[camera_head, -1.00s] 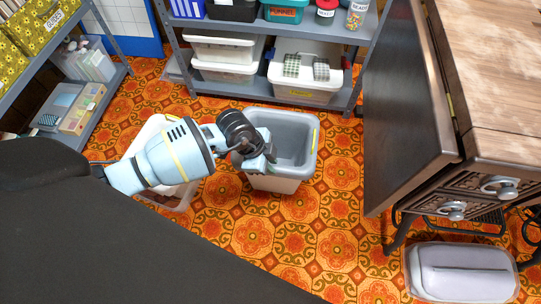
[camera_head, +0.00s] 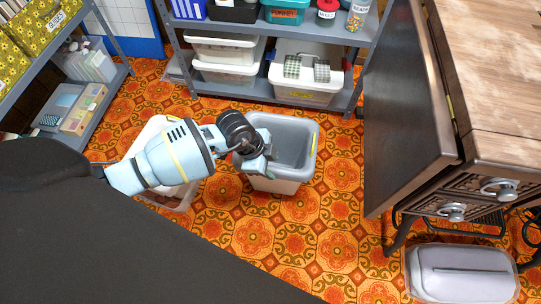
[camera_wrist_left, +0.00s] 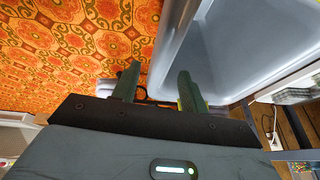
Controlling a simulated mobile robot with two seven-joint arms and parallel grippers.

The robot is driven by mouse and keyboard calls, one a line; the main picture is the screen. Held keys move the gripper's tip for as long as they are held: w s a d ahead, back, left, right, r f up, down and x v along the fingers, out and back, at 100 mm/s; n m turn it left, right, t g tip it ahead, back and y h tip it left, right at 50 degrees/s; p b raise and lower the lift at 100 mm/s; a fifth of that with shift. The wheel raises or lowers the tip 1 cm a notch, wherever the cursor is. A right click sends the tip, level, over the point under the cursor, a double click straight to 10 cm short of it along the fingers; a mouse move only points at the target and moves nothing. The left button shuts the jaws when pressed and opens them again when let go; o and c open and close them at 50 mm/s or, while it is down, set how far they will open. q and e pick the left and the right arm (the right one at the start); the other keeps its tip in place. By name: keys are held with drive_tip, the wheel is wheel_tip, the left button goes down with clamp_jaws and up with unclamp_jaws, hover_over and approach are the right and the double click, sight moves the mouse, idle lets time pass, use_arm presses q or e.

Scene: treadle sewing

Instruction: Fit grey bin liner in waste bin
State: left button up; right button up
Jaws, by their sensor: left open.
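The waste bin (camera_head: 275,186) stands upright on the floor in the middle of the head view, its lower body cream. The grey bin liner (camera_head: 292,140) lines its inside and covers its rim, with a yellow strip on the right side. My left gripper (camera_head: 258,160) is at the bin's left rim, pointing at it. In the left wrist view the two dark green fingers (camera_wrist_left: 158,85) are apart. The grey rim of the liner (camera_wrist_left: 172,50) shows beyond and between them; I cannot tell whether they touch it. My right gripper is not in view.
A pale open container (camera_head: 160,195) stands left of the bin, partly under my left arm. A shelf with lidded boxes (camera_head: 305,95) is behind. A wooden sewing cabinet (camera_head: 410,110) is at right, with a grey case (camera_head: 462,272) below. The patterned floor before the bin is clear.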

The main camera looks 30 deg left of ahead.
use_arm(q)
drive_tip(key=p+v, duration=0.3)
drive_tip(key=v, duration=0.4)
drive_tip(key=shift+r+p, duration=0.15)
drive_tip(key=shift+p, duration=0.2)
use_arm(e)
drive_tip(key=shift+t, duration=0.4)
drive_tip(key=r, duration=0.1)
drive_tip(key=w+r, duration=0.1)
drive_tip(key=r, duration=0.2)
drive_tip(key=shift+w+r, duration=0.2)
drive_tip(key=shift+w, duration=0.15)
